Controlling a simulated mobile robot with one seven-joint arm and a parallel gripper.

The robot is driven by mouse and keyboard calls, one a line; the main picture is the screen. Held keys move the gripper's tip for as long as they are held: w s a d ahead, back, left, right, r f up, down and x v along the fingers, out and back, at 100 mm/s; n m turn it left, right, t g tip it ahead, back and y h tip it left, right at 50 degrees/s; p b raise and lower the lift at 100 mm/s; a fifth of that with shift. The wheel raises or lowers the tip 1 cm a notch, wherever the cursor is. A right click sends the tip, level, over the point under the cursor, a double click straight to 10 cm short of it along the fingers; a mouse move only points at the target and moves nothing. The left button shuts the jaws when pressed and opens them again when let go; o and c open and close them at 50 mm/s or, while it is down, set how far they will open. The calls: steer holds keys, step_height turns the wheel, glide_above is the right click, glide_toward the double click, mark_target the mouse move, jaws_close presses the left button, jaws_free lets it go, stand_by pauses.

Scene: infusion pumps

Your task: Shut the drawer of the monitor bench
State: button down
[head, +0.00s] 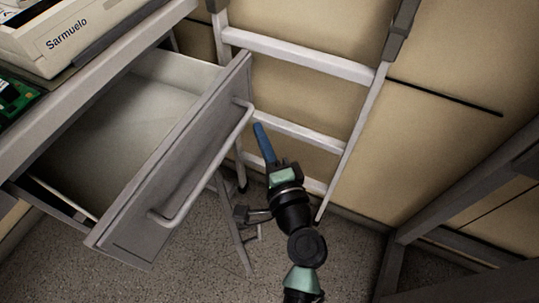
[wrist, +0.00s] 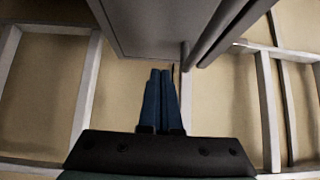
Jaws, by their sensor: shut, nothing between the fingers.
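The grey drawer (head: 172,160) of the monitor bench (head: 98,58) stands pulled out, its pale inside bare where it shows. A long bar handle (head: 207,172) runs along its front panel. My gripper (head: 258,128) is shut and empty, its blue fingers just right of the handle's far end in the head view. In the wrist view the shut fingers (wrist: 161,75) point toward the grey drawer (wrist: 160,25), with the handle bar (wrist: 226,30) to the upper right. I cannot tell whether the fingertips touch the drawer.
A beige device (head: 62,38) marked "Sarmuelo" and a green circuit board (head: 14,98) sit on the bench top. A light metal ladder-like frame (head: 300,55) stands against the beige wall behind my gripper. A dark frame (head: 440,215) stands at right. Speckled floor shows below.

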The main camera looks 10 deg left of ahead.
mark_target(235, 112)
steer(key=shift+w+a, duration=0.4)
steer(key=shift+a, duration=0.3)
steer(key=shift+w+a, duration=0.4)
steer(key=shift+a, duration=0.35)
steer(key=shift+w+a, duration=0.4)
steer(key=shift+a, duration=0.3)
steer(key=shift+a, duration=0.1)
